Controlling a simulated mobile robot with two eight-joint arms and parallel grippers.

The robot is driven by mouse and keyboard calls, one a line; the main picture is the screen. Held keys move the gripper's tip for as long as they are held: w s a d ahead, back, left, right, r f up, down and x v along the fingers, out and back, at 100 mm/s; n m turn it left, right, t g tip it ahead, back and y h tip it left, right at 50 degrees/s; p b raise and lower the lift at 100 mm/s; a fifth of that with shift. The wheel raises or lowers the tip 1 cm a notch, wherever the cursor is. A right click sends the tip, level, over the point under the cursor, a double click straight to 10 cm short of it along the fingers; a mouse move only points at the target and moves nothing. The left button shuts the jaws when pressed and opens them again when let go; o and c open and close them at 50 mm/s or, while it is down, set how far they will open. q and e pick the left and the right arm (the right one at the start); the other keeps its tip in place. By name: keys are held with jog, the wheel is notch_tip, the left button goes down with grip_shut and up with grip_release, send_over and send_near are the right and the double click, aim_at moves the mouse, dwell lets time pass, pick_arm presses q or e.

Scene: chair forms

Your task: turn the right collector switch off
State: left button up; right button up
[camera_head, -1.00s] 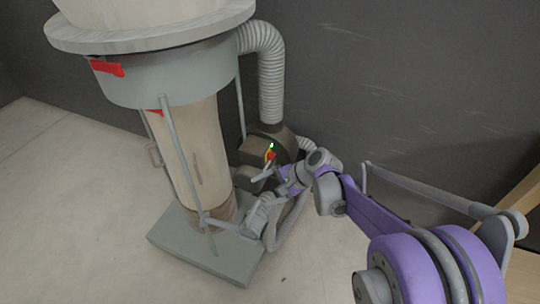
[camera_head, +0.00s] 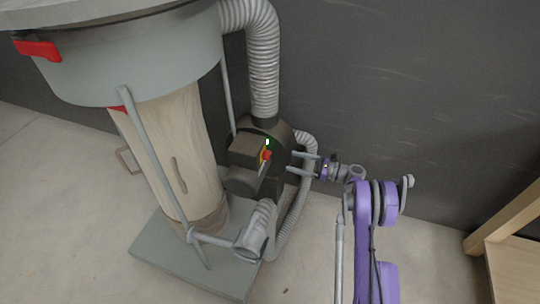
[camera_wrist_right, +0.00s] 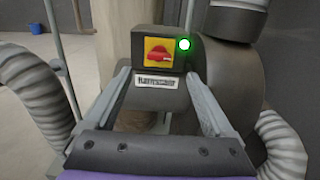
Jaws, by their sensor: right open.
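The collector switch is a red rotary knob on a yellow plate (camera_head: 265,156), on the dark motor housing of the dust collector. In the right wrist view the red knob (camera_wrist_right: 159,54) lies roughly level on its yellow plate. A green light (camera_wrist_right: 184,44) glows beside it and also shows in the head view (camera_head: 267,142). My right gripper (camera_head: 293,164) is open and empty, to the right of the switch and facing the housing. In the right wrist view its fingertips (camera_wrist_right: 157,77) are spread below the knob, apart from it. My left gripper is out of view.
The collector's grey drum (camera_head: 130,70) and pale bag (camera_head: 165,150) stand on a grey base (camera_head: 165,255). A ribbed hose (camera_head: 263,70) rises above the motor. A wooden bench (camera_head: 510,225) stands at the right.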

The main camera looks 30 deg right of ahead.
aim_at(270, 155)
jog(key=x, duration=0.9)
jog(key=shift+w+a+b, duration=0.25)
jog(key=shift+a+b, duration=0.05)
jog(key=shift+b, duration=0.1)
jog(key=c, duration=1.4)
